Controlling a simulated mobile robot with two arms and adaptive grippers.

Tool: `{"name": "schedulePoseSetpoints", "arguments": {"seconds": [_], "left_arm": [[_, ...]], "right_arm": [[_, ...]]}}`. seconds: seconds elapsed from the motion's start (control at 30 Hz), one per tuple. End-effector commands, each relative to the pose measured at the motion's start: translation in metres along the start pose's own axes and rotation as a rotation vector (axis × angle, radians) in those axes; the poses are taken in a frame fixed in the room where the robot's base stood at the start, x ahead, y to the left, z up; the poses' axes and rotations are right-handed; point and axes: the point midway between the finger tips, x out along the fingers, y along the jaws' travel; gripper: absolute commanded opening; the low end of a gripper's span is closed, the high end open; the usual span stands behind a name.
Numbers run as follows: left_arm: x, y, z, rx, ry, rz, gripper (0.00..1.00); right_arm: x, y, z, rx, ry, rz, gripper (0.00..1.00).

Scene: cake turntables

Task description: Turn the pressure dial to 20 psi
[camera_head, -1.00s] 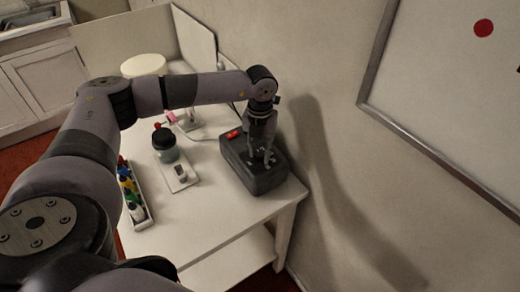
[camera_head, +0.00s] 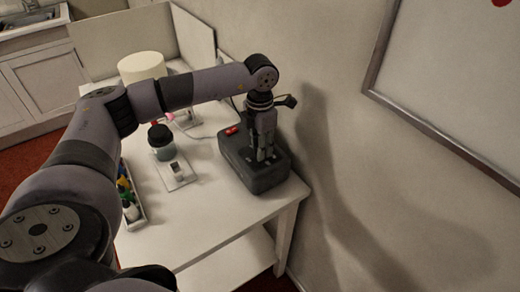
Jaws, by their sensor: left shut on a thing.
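A dark grey box (camera_head: 272,181) stands on the white table near its right corner, close to the wall. It has a red switch (camera_head: 232,131) on its top at the back left. My left gripper (camera_head: 265,157) points down onto the top of this box, with its fingertips at the top surface. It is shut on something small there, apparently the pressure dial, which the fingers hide. I cannot read any dial marks or setting. My right gripper is out of view.
A jar with a black lid (camera_head: 161,137) stands on a white plate (camera_head: 182,183) left of the box. A tray of colored bottles (camera_head: 133,223) lies farther left. A white round cake (camera_head: 142,66) is behind my arm. The table (camera_head: 215,222) is clear in front.

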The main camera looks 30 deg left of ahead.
Motion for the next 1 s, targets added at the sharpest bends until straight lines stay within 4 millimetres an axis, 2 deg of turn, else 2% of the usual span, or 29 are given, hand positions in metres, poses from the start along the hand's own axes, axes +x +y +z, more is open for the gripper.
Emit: {"name": "schedulePoseSetpoints", "arguments": {"seconds": [0.1, 0.6, 1.0], "left_arm": [[0.002, 0.0, 0.001, 0.11, -0.004, 0.001, 0.0], [0.001, 0.0, 0.001, 0.576, -0.004, 0.002, 0.0], [0.0, 0.0, 0.001, 0.837, -0.003, 0.002, 0.0]], "right_arm": [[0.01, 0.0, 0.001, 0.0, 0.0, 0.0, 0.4], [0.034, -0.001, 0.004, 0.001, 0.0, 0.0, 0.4], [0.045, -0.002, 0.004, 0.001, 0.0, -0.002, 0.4]]}}
